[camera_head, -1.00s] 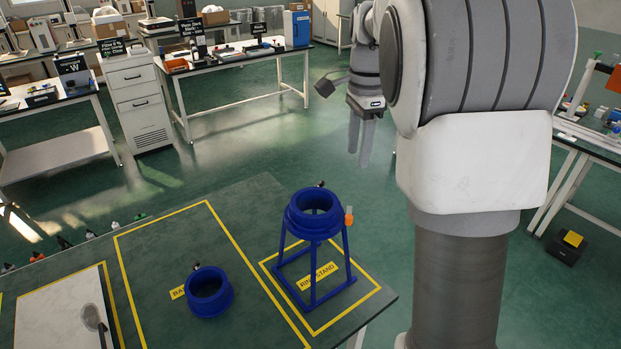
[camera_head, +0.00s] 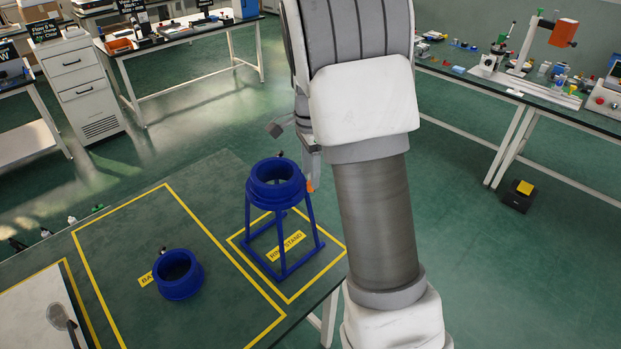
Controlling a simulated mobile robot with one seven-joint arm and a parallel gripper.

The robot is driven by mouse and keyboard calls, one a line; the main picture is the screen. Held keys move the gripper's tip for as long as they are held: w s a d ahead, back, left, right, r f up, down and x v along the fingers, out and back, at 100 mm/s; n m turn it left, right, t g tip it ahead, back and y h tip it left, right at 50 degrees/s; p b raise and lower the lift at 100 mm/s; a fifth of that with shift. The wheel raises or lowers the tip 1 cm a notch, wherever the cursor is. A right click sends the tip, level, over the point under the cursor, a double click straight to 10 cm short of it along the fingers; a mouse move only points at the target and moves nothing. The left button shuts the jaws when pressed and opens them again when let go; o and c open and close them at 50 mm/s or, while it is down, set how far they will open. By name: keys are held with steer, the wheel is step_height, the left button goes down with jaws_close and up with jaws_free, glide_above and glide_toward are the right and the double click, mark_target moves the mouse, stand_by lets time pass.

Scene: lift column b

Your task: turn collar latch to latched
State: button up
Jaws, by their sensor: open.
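A blue ring stand (camera_head: 281,247) with splayed legs stands on the green table at the right. A blue collar (camera_head: 277,184) sits on top of it, with a small dark knob at its far rim. The orange latch (camera_head: 309,186) sticks up at the collar's right side. My gripper (camera_head: 312,170) points down right at the latch, its fingers open. My arm covers part of the gripper, and I cannot tell whether the fingers touch the latch or straddle it.
A separate blue ring (camera_head: 178,275) lies in the larger yellow-outlined area left of the stand. A pale board (camera_head: 35,320) is at the lower left. The table's right edge (camera_head: 335,288) is close beside the stand. A bench (camera_head: 530,105) with equipment stands at the right.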

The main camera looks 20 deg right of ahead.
steer(key=shift+f, duration=1.2)
jaws_close()
